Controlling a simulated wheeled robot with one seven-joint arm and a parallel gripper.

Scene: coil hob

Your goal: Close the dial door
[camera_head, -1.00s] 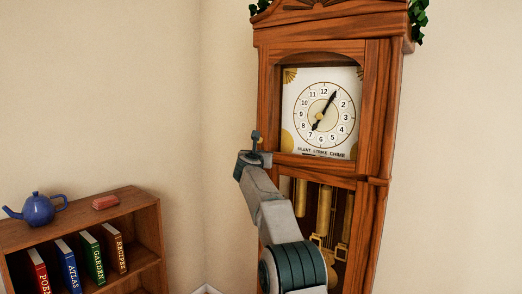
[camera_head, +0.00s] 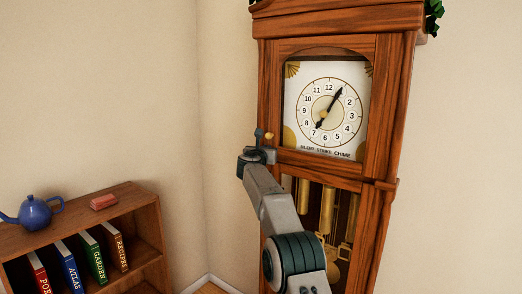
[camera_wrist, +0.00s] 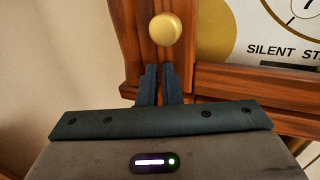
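The dial door (camera_head: 319,160) is the wooden, arched front around the white clock dial (camera_head: 327,104) on a tall clock. It looks flush with the case or nearly so; I cannot tell whether a small gap remains. Its round brass knob (camera_head: 270,136) is at the lower left, and shows in the wrist view (camera_wrist: 164,28) just beyond my fingertips. My gripper (camera_head: 262,138) is at the door's lower left edge. In the wrist view its two dark fingers (camera_wrist: 159,70) are close together with only a thin slit and nothing between them. I cannot tell whether they touch the wood.
Below the dial, the clock case holds brass weights (camera_head: 326,209). A low wooden bookshelf (camera_head: 140,200) stands at the left with several books, a blue teapot (camera_head: 40,211) and a small red box (camera_head: 103,202). Bare wall lies between the shelf and clock.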

